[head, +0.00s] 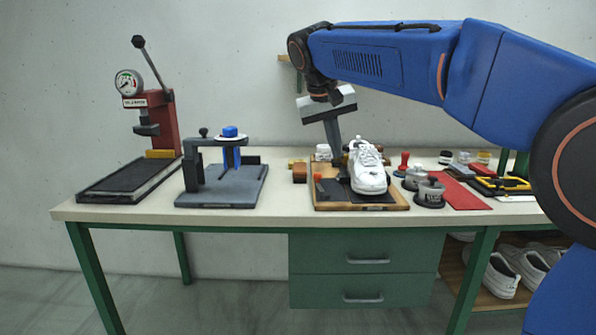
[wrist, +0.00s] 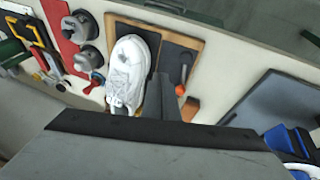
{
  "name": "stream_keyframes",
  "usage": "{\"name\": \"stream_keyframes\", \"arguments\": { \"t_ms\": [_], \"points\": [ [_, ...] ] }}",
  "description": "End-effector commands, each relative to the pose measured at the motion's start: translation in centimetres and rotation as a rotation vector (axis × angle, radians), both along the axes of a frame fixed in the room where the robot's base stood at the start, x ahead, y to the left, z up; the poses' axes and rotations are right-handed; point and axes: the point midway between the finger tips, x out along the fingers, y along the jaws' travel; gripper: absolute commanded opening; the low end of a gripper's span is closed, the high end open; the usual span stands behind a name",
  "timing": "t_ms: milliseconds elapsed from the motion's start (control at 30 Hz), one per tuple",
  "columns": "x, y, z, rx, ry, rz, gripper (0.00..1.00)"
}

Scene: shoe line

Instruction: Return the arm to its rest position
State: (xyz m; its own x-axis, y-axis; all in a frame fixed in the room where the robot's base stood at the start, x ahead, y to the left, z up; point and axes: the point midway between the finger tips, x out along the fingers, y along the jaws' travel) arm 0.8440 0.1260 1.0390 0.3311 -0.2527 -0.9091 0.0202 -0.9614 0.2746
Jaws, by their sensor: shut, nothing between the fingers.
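My blue arm reaches in from the right in the head view. My gripper (head: 336,165) points down over the wooden board (head: 396,206), just left of a white shoe (head: 368,172). The gripper is shut and holds nothing. In the wrist view the gripper fingers (wrist: 171,100) show beside the white shoe (wrist: 128,73) on the board (wrist: 195,63). I cannot tell whether the fingers touch the shoe or the board. A small orange-red piece (wrist: 180,90) lies near the fingers.
A red press with a gauge (head: 160,120) and a grey fixture with a blue knob (head: 228,182) stand at the left. Metal pots (head: 429,193), a red mat (head: 462,193) and yellow-handled tools (head: 515,183) lie at the right. White shoes (head: 500,278) sit on a lower shelf.

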Motion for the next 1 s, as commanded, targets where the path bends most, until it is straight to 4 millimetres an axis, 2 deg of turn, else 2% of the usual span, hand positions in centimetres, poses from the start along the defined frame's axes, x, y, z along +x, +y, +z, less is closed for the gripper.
{"name": "stream_keyframes", "arguments": {
  "t_ms": [33,200,500,767,1000],
  "points": [
    [-1.3,-1.7,-0.3,0.009,0.003,0.0,0.0],
    [-5.4,-6.1,-2.2,0.048,0.011,0.014,0.0],
    [-13.6,-12.3,-7.1,0.116,0.012,0.028,0.0],
    [-21.1,-16.2,-12.7,0.175,-0.004,0.027,0.0],
    [-28.0,-18.4,-19.0,0.224,-0.031,0.016,0.0]
  ]
}}
